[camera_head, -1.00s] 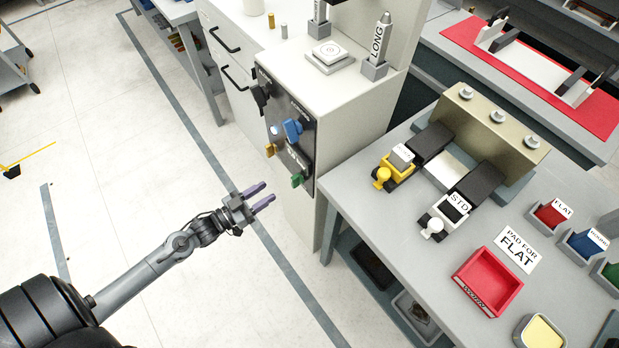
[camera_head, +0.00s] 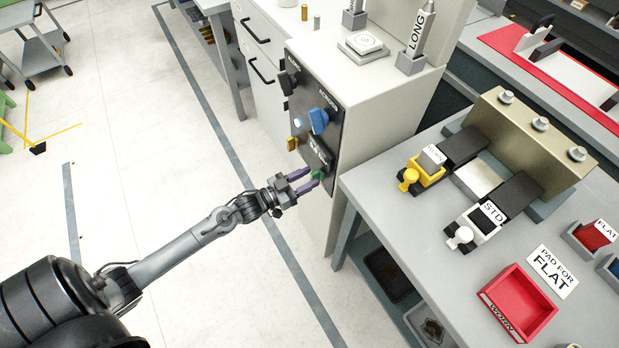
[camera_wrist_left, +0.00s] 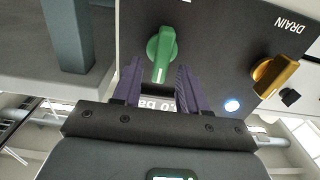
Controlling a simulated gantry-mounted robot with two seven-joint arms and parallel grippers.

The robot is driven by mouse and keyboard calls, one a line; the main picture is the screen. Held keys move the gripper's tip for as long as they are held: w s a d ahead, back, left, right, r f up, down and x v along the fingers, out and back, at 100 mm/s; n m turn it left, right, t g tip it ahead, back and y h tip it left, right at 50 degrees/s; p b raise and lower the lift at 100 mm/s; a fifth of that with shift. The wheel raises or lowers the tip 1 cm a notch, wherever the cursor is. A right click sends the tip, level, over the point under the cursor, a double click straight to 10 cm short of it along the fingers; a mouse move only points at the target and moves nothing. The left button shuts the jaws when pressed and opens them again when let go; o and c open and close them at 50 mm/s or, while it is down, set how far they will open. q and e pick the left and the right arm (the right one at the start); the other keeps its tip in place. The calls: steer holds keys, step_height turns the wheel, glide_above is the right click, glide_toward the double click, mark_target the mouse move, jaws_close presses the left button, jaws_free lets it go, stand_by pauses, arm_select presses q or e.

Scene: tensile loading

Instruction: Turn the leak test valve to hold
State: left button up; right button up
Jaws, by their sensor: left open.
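A dark upright panel (camera_head: 333,134) on the side of the pale cabinet carries several knobs. A green valve knob (camera_head: 322,177) is low on it; in the left wrist view this green knob (camera_wrist_left: 162,53) has its handle toward my gripper. My left gripper (camera_head: 312,177) is open at the green knob. In the left wrist view its two purple fingers (camera_wrist_left: 160,84) lie either side of the handle's near end; contact cannot be told. My right gripper is not in view.
The panel also holds a blue knob (camera_head: 318,121), a brass knob (camera_head: 293,144) by a DRAIN label in the wrist view, a black knob (camera_head: 288,82) and a small display (camera_head: 318,154). A grey workbench (camera_head: 392,214) stands close to the right. Open floor lies left.

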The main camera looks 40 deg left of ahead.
arm_select(q)
steer(key=shift+w+d, duration=0.2)
steer(key=shift+w, duration=0.35)
steer(key=shift+c, duration=0.3)
jaws_close()
